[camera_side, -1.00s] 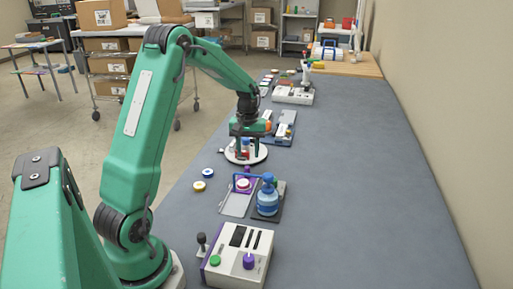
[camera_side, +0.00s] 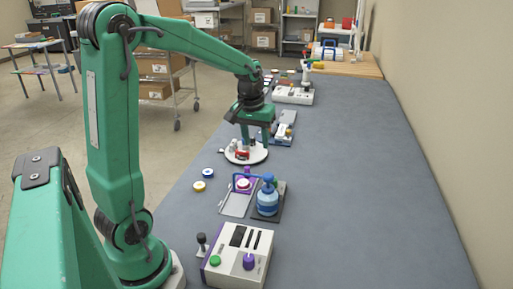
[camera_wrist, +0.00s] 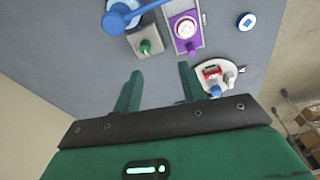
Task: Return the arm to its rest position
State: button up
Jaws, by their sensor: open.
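My gripper (camera_side: 249,138) hangs fingers-down over the work table (camera_side: 370,190), above a white round plate (camera_side: 260,156). In the wrist view its two green fingers (camera_wrist: 159,88) are apart with nothing between them. The plate also shows in the wrist view (camera_wrist: 206,82), to the right of the fingers. It carries a red item (camera_side: 242,155), a white piece and a blue-topped piece. My arm is bent, with its upper link nearly upright and its forearm sloping down toward the plate.
Yellow (camera_side: 199,186) and blue (camera_side: 208,173) discs lie at the left edge. A wall is at right. The table's right side is clear.

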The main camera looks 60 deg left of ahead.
jog(key=s+d+r+m+t, duration=0.2)
jog(key=s+d+r+m, duration=0.1)
jog(key=s+d, duration=0.4)
jog(key=s+d+r+m+t, duration=0.2)
jog(key=s+d+r+m, duration=0.1)
jog(key=s+d, duration=0.4)
jog(key=shift+s+d+m+h, duration=0.25)
jog(key=shift+s+m+h, duration=0.05)
jog(key=shift+s+m, duration=0.45)
dwell(0.8)
